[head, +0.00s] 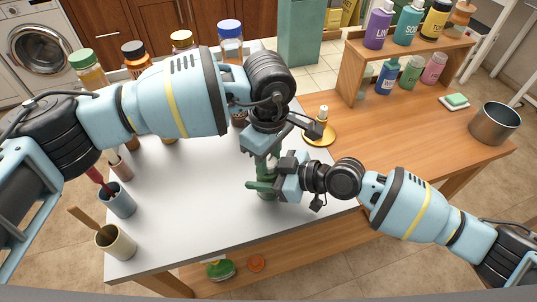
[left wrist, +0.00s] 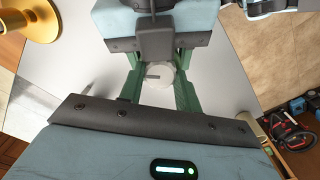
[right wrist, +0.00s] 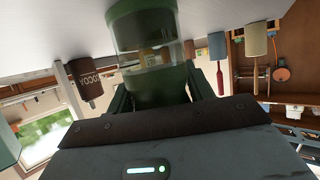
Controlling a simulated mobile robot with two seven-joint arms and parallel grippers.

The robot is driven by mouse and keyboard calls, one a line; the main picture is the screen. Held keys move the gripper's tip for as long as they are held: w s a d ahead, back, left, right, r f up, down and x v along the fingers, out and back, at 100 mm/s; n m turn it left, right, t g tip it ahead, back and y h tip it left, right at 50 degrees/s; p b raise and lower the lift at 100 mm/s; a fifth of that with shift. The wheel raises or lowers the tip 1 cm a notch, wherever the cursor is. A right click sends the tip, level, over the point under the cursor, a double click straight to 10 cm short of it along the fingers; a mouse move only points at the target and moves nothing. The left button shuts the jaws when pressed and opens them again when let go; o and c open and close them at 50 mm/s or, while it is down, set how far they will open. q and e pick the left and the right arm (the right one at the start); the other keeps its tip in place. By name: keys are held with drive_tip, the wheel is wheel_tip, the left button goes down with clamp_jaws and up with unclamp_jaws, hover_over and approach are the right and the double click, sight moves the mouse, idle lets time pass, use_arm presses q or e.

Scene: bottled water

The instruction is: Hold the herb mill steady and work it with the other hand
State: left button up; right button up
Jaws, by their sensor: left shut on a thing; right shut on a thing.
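The herb mill stands mostly hidden between my two grippers near the middle of the white table top. In the right wrist view the herb mill (right wrist: 150,58) shows green ends and a clear middle band. In the left wrist view its pale round top (left wrist: 158,76) shows between green fingers. My left gripper (head: 262,160) reaches down from above and is shut on the mill's upper part. My right gripper (head: 268,187) comes in from the right, lower down, and is shut on the mill's body. I cannot tell whether the mill's foot touches the table.
A brass candle holder (head: 320,132) stands close behind and right of the grippers. Cups with utensils (head: 117,200) and several capped bottles line the table's left and back edges. The table's front area (head: 200,225) is clear.

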sight(269, 161)
use_arm(q)
drive_tip(key=o, duration=1)
wheel_tip(269, 161, up, 12)
idle(0.4)
use_arm(e)
drive_tip(key=o, duration=1)
